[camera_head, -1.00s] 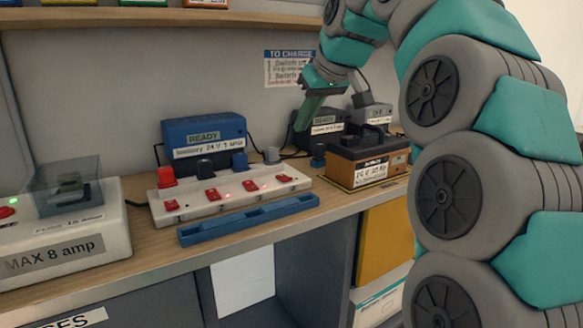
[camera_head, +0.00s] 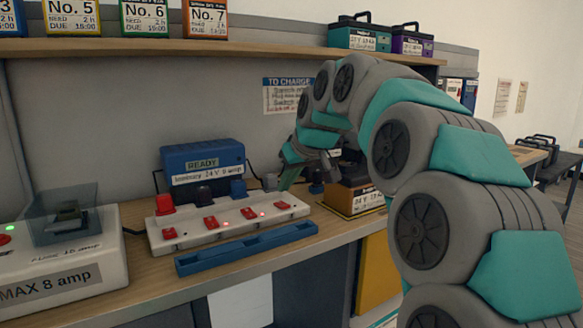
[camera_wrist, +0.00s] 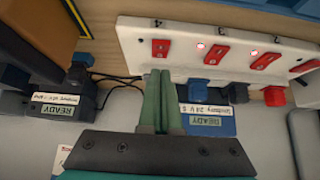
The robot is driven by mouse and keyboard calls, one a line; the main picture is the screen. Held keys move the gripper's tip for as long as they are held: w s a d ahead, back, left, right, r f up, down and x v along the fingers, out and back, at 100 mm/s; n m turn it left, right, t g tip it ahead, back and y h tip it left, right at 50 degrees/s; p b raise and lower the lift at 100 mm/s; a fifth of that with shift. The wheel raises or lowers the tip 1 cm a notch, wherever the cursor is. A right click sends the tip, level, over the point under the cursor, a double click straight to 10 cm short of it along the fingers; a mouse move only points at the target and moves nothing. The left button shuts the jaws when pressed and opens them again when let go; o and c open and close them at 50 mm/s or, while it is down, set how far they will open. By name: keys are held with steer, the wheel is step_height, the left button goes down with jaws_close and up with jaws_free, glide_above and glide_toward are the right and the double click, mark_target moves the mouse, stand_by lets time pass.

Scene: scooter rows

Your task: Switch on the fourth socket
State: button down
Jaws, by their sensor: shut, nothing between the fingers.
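The white socket strip (camera_head: 235,227) lies on the bench with a row of red switches. In the wrist view the strip (camera_wrist: 185,22) is seen from the other side, and the fourth socket's red switch (camera_wrist: 160,49) sits beside the number 4. I see no glow at that switch; small lights glow beside switches 3 and 2. In the head view the fourth switch (camera_head: 283,205) is at the strip's right end. My gripper (camera_head: 284,187) is shut and empty, its green fingers close above that end. In the wrist view its fingertips (camera_wrist: 158,76) are just short of the fourth switch.
A blue charger (camera_head: 203,164) stands behind the strip, and a blue tray (camera_head: 245,248) lies in front. A brown battery (camera_head: 355,197) stands to the right. A white box marked MAX 8 amp (camera_head: 65,265) is at the left. Plugs (camera_wrist: 238,92) rise along the strip.

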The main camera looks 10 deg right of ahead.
mark_target(283, 204)
steer(key=shift+s+d+f, duration=0.1)
steer(key=shift+s+f, duration=0.1)
steer(key=shift+f, duration=1.15)
steer(key=shift+s+f+b, duration=0.1)
steer(key=shift+f+b, duration=0.4)
steer(key=shift+b, duration=0.1)
steer(key=shift+t, duration=0.4)
steer(key=shift+r, duration=0.15)
steer(key=shift+r, duration=0.1)
steer(key=shift+r, duration=0.7)
